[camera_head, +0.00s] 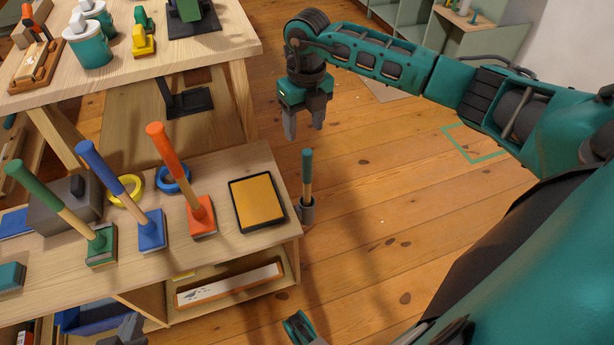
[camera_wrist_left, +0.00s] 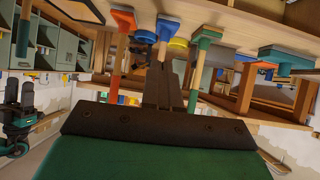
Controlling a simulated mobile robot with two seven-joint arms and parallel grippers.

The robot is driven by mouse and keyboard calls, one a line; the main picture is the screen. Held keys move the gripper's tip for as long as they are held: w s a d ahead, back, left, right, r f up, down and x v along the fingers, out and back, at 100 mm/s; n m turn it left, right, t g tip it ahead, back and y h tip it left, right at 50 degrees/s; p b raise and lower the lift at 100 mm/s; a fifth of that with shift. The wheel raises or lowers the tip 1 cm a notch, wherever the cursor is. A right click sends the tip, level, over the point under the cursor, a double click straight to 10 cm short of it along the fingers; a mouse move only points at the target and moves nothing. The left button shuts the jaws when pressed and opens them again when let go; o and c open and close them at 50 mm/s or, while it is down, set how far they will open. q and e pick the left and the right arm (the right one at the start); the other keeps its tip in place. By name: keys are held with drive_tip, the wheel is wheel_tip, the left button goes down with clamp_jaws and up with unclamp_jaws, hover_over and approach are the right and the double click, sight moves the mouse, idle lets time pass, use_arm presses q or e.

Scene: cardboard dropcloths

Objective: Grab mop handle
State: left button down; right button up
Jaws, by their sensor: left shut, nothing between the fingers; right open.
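Three tools with wooden handles and coloured grips stand tilted on the lower shelf in the head view: green (camera_head: 45,195), blue (camera_head: 108,170) and orange (camera_head: 170,160). Another green-topped wooden handle (camera_head: 307,175) stands upright in a grey holder beside the shelf's right end. I cannot tell which is the mop handle. My right gripper (camera_head: 304,123) is open and empty, above and behind the upright handle. My left gripper (camera_head: 127,330) is low at the bottom edge, mostly cut off. In the left wrist view its fingers (camera_wrist_left: 163,80) are shut and empty, near the tools, which appear upside down.
A yellow pad in a black tray (camera_head: 257,202) and blue and yellow rings lie on the lower shelf (camera_head: 250,160). A higher table (camera_head: 130,60) with teal pots stands behind. Wooden floor (camera_head: 390,230) to the right is clear.

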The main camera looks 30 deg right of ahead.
sight(307, 161)
drive_tip(key=f, duration=0.2)
drive_tip(key=f+b, duration=0.1)
drive_tip(key=f, duration=0.1)
drive_tip(key=d+f, duration=0.1)
drive_tip(key=f, duration=0.1)
drive_tip(key=shift+f+b, duration=0.2)
drive_tip(key=shift+b, duration=0.2)
drive_tip(key=shift+f, duration=0.75)
wheel_tip(307, 161, down, 5)
drive_tip(key=shift+a+r+b, duration=0.1)
drive_tip(key=shift+r+b, duration=0.1)
drive_tip(key=shift+b, duration=0.85)
drive_tip(key=shift+f, duration=0.1)
drive_tip(key=c, duration=0.3)
use_arm(q)
drive_tip(key=f, duration=0.1)
drive_tip(key=d+f, duration=0.1)
drive_tip(key=shift+w+f, duration=0.1)
drive_tip(key=shift+f, duration=0.2)
use_arm(e)
clamp_jaws()
